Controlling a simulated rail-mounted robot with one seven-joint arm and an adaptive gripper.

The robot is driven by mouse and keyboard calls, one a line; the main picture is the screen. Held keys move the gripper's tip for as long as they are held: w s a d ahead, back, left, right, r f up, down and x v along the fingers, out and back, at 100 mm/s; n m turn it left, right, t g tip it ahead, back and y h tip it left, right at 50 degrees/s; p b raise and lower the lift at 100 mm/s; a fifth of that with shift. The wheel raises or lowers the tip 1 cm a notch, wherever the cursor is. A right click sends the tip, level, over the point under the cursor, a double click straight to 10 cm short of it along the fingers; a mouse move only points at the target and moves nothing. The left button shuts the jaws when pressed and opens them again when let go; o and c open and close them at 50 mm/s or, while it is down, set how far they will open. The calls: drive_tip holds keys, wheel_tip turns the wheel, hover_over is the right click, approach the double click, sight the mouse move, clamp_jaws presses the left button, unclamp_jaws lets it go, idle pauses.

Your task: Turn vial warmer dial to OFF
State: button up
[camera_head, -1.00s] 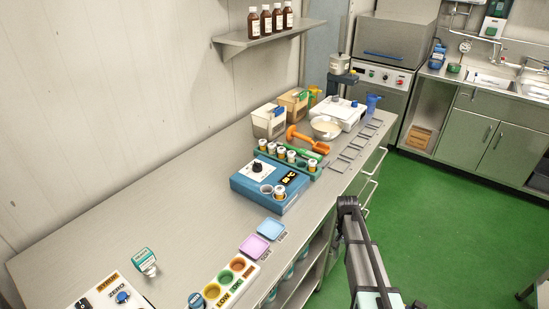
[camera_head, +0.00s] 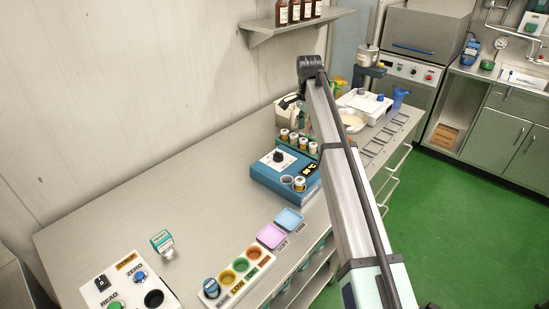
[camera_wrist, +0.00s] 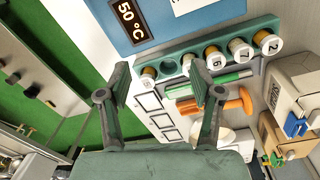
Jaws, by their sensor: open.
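The vial warmer (camera_head: 264,176) is a blue box on the bench in the head view. Its black dial (camera_head: 278,156) sits on a white plate on top; its pointer is too small to read. A dark display (camera_head: 309,169) is on the right of the top, and a capped vial (camera_head: 299,184) stands in one well. In the wrist view the warmer (camera_wrist: 210,22) fills the top edge, with its display (camera_wrist: 130,20) reading 50 °C; the dial is out of that view. My gripper (camera_wrist: 160,84) is open and empty, apart from the warmer.
A green rack (camera_wrist: 178,66) with several numbered vials stands beside the warmer, near green and orange tools (camera_wrist: 225,104). A shelf (camera_head: 290,28) with brown bottles hangs above. The bench left of the warmer is clear.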

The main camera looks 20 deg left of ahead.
wheel_tip(320, 180, up, 6)
hover_over(279, 153)
drive_tip(key=shift+y, duration=0.3)
drive_tip(key=f+p, duration=0.4)
drive_tip(key=f, duration=1.3)
drive_tip(key=shift+w+f+p, duration=0.2)
drive_tip(key=shift+p, duration=0.1)
drive_tip(key=c, duration=1.1)
